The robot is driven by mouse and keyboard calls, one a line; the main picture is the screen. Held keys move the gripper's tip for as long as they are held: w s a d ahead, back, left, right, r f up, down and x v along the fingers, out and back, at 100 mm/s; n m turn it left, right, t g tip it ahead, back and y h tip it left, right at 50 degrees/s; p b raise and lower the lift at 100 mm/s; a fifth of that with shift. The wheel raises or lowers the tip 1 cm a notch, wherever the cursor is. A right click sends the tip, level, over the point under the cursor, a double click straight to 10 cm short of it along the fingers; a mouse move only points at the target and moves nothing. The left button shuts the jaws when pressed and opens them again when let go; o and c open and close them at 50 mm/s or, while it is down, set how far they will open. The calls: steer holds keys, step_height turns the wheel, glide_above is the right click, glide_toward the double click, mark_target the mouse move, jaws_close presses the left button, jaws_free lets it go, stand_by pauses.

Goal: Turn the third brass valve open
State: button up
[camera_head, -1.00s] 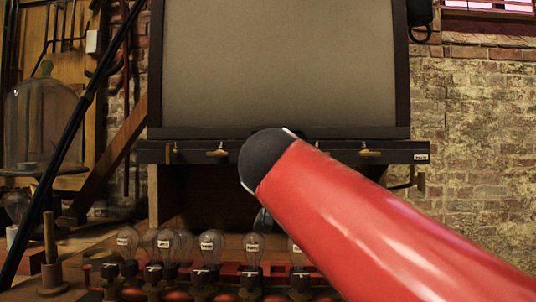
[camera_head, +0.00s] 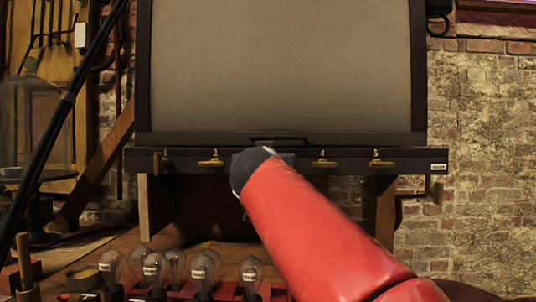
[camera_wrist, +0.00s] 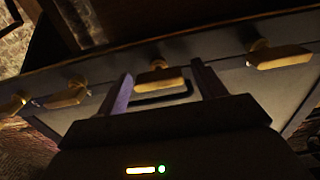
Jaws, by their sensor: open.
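A row of brass valves runs along the dark bar under the big grey panel in the head view. The valve marked 2 (camera_head: 211,162), the valve marked 4 (camera_head: 324,163) and the valve marked 5 (camera_head: 381,164) lie level; the valve marked 1 (camera_head: 159,162) looks upright. The third valve is hidden behind my red arm there. In the wrist view my gripper (camera_wrist: 161,76) is open, its fingers on either side of a level brass valve (camera_wrist: 158,77), which seems to be the third. I cannot tell whether they touch it.
Neighbouring valves (camera_wrist: 68,94) (camera_wrist: 278,58) sit to both sides in the wrist view. A dark handle (camera_head: 280,140) is just above the bar. Several glass bulbs (camera_head: 203,267) stand on the bench below. A black pole (camera_head: 62,110) slants at the left.

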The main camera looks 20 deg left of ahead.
steer(key=shift+w, duration=0.2)
steer(key=c, duration=1)
